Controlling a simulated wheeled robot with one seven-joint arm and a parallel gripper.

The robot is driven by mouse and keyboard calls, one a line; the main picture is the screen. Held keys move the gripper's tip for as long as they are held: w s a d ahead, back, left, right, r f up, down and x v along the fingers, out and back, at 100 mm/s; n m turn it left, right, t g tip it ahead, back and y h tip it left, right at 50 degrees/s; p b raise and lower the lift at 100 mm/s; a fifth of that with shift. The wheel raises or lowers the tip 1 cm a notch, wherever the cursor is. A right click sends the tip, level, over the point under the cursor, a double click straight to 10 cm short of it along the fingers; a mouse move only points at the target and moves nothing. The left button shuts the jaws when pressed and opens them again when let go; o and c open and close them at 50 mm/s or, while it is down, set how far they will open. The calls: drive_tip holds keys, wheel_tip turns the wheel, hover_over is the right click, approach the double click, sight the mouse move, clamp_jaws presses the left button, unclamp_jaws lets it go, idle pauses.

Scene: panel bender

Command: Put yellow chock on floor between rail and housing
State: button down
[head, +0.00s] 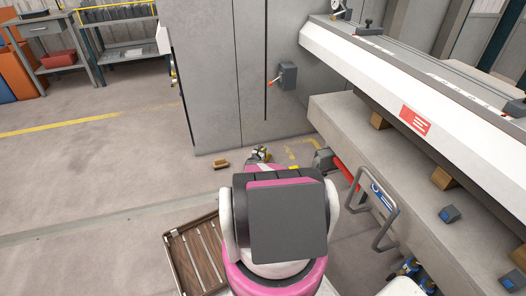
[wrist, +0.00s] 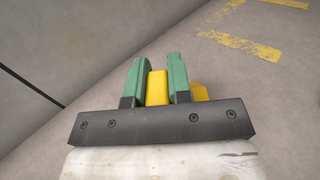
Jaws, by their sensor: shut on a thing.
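My gripper (wrist: 158,72) has green fingers, shut on the yellow chock (wrist: 157,88) in the wrist view. A second yellow piece (wrist: 200,92) shows just right of the right finger; I cannot tell whether it is part of the same chock. In the head view my gripper (head: 261,154) is low near the grey housing (head: 215,85), mostly hidden behind my arm. The grey floor (wrist: 230,90) lies beyond the fingers, with the housing face (wrist: 25,85) at left. A bent grey rail (head: 377,215) stands at right; I cannot tell if it is the task's rail.
A small brown block (head: 221,164) lies on the floor left of my gripper. Yellow corner marks (head: 298,153) are painted on the floor near the housing. The machine bed (head: 440,150) blocks the right. A slatted wooden crate (head: 195,255) stands front left. The left floor is open.

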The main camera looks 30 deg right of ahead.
drive_tip(key=shift+f, duration=0.15)
drive_tip(key=c, duration=1.1)
unclamp_jaws()
drive_tip(key=shift+o, duration=0.2)
